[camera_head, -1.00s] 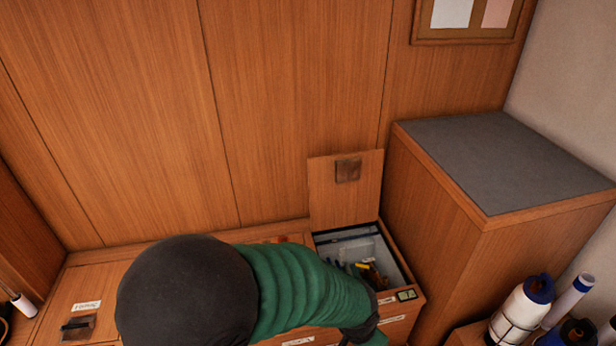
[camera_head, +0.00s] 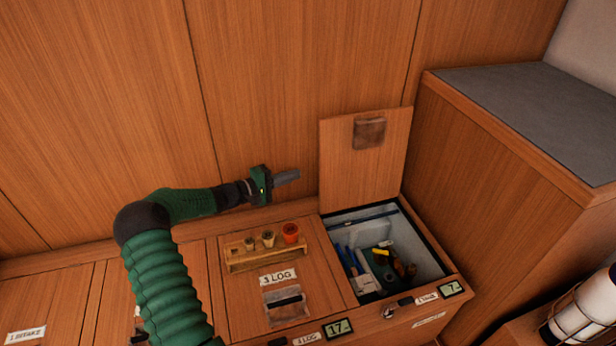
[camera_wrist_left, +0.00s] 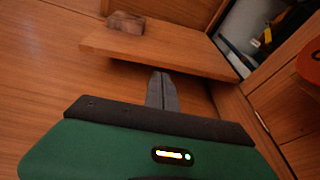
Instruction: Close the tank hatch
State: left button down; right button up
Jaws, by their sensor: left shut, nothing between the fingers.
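The tank hatch (camera_head: 345,175) is a square wooden lid with a dark metal plate near its top. It stands upright and open at the back of its bin, whose dark rim (camera_head: 432,232) surrounds pens and small tools. My left gripper (camera_head: 298,175) is shut and empty, just left of the lid, pointing right towards its side edge. In the left wrist view, the fingers (camera_wrist_left: 162,90) point at the hatch (camera_wrist_left: 165,48), on its wall side. I cannot tell whether they touch it. My right gripper is not in view.
A rack (camera_head: 245,262) with several small pots stands on the closed lid labelled "3 LOG", left of the bin. A tall cabinet (camera_head: 490,170) with a grey top rises on the right. The panelled wall (camera_head: 300,80) is close behind.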

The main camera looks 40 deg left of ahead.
pick_arm(q)
jog(key=w+y+b, duration=0.1)
jog(key=w+b, duration=0.3)
jog(key=w, duration=0.4)
jog(key=shift+w+a+r+n+t, duration=0.2)
jog(key=shift+w+r+n+t, duration=0.15)
jog(key=shift+r+t, duration=0.1)
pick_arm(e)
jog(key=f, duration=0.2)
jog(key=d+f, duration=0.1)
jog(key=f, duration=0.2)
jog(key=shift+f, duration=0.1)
pick_arm(q)
jog(key=shift+a+f+b, duration=0.1)
jog(key=shift+f+b, duration=0.15)
jog(key=shift+b, duration=0.1)
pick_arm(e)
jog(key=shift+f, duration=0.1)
